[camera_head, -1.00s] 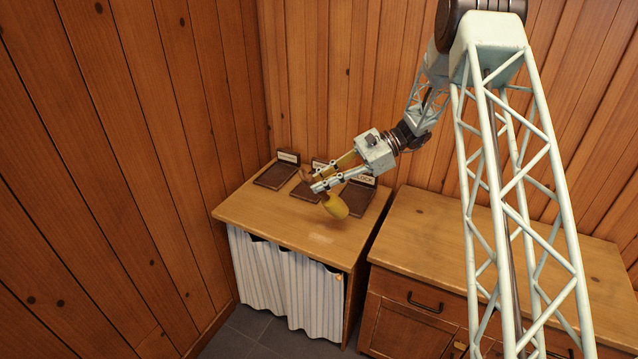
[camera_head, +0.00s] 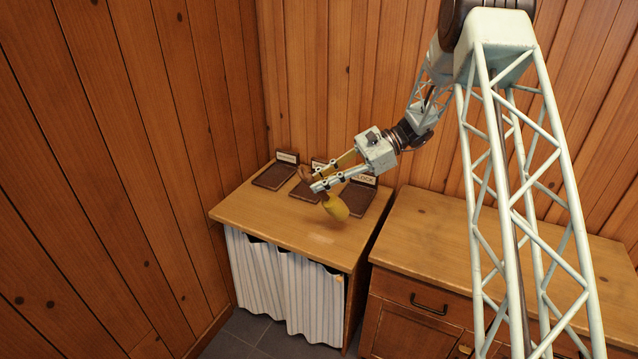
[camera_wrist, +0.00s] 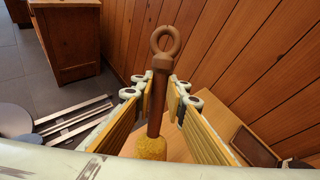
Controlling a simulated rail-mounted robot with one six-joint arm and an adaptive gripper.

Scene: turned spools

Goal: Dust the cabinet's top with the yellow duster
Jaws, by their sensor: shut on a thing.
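My gripper (camera_head: 322,176) is shut on the yellow duster's handle. In the wrist view the brown handle (camera_wrist: 154,118) stands between the two fingers (camera_wrist: 157,97), its ring end toward the top of the picture. The duster's yellow head (camera_head: 337,208) points down and hangs over the curtained unit's wooden top (camera_head: 265,222); whether it touches cannot be told. It also shows in the wrist view (camera_wrist: 151,147). To the right stands a wooden cabinet with a drawer and doors; its top (camera_head: 440,232) is bare where visible, partly hidden behind my arm.
Dark trays with label plates line the back of the curtained unit: a left one (camera_head: 273,177), a middle one partly hidden by my gripper, and a right one (camera_head: 358,197). A striped curtain (camera_head: 285,285) hangs in front. Plank walls close the left and back.

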